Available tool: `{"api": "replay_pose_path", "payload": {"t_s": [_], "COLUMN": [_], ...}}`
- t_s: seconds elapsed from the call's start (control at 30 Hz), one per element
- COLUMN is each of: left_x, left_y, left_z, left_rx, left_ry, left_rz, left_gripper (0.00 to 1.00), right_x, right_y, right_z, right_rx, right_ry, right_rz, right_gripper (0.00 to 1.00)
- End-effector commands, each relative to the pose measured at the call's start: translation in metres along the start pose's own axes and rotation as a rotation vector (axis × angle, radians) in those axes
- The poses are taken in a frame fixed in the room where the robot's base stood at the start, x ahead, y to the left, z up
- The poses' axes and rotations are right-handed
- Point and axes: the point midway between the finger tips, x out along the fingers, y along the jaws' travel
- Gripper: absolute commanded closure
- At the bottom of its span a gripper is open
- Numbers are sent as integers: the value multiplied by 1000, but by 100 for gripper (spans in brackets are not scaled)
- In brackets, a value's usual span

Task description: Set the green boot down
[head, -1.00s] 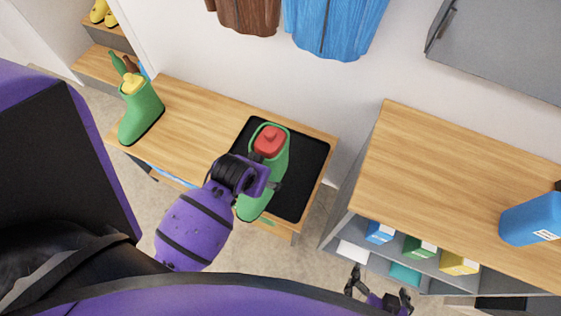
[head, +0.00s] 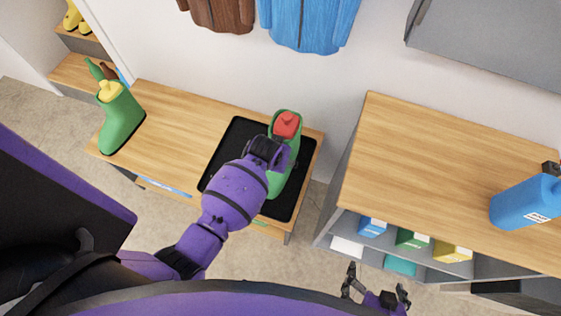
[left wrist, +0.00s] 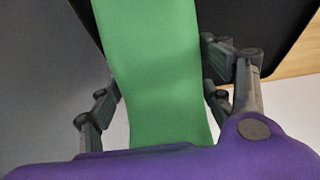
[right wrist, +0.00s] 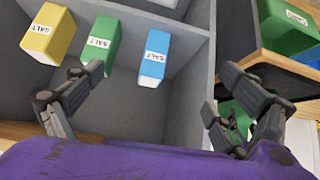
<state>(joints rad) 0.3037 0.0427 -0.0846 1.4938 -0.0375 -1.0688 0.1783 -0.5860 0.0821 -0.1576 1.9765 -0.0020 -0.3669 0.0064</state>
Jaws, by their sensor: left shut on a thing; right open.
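The held green boot (head: 290,165) has a red item (head: 287,123) in its opening. It is over the right half of the black tray (head: 228,150) on the wooden bench; I cannot tell whether its sole touches the tray. My left gripper (head: 268,152) is shut on the boot's shaft. In the left wrist view the green shaft (left wrist: 155,70) fills the space between the fingers, with the tray's dark surface behind. My right gripper (head: 377,287) is open and empty near the shelf unit; its fingers also show in the right wrist view (right wrist: 150,95).
A second green boot (head: 121,120) with a yellow item in it stands at the bench's left end. The bench (head: 185,115) is bare between that boot and the tray. Right of the bench is a shelf unit (head: 420,150) with salt boxes and a blue bottle (head: 525,203).

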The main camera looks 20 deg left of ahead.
Motion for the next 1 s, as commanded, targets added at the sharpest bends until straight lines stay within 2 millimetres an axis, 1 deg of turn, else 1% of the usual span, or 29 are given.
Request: {"api": "replay_pose_path", "payload": {"t_s": [0.17,0.3,0.37,0.63,0.77,0.8,0.93,1.0], "left_x": [14,33,38,39,41,42,42,42], "left_y": [4,3,3,2,2,2,2,2], "left_z": [-6,5,6,5,7,9,8,8], "left_rx": [0,0,-1,-1,0,-1,-1,-1], "left_ry": [3,-1,2,6,4,1,2,2], "left_rz": [1,0,0,0,0,0,0,0], "left_gripper": [68,68,68,68,68,26,9,8], "right_x": [2,4,5,5,6,6,6,6], "right_y": [0,0,0,-2,-3,-3,-3,-3], "right_z": [0,4,4,-2,-2,-2,-2,-2], "right_rx": [-4,-5,-6,0,3,3,2,2], "right_ry": [3,-1,0,12,12,12,12,11], "right_rz": [-1,-1,-1,-1,-2,-2,-2,-2], "right_gripper": [5,5,5,5,5,5,5,5]}}
